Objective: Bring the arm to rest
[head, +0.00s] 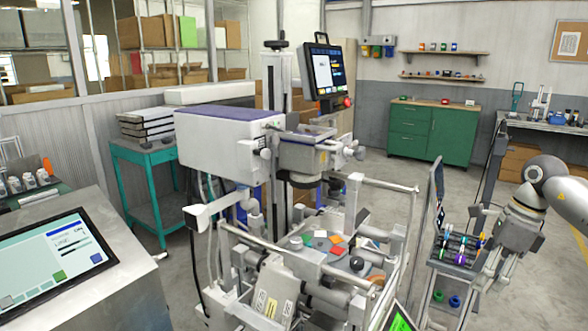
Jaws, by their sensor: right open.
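My right arm (528,205) comes in from the right edge, a grey and white arm bent downward at its wrist. My right gripper (484,284) hangs at the lower right, beside and partly in front of a small rack (447,262) with coloured items. It is open, and I see nothing held between its fingers, though its tips are small and hard to make out. My left arm and left gripper are not in view.
A large machine (225,145) with rails and a raised screen (328,72) fills the middle. A touch panel (52,262) is at the lower left. A green cabinet (432,132) and a workbench (548,124) stand behind. Open floor (400,175) lies between machine and cabinet.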

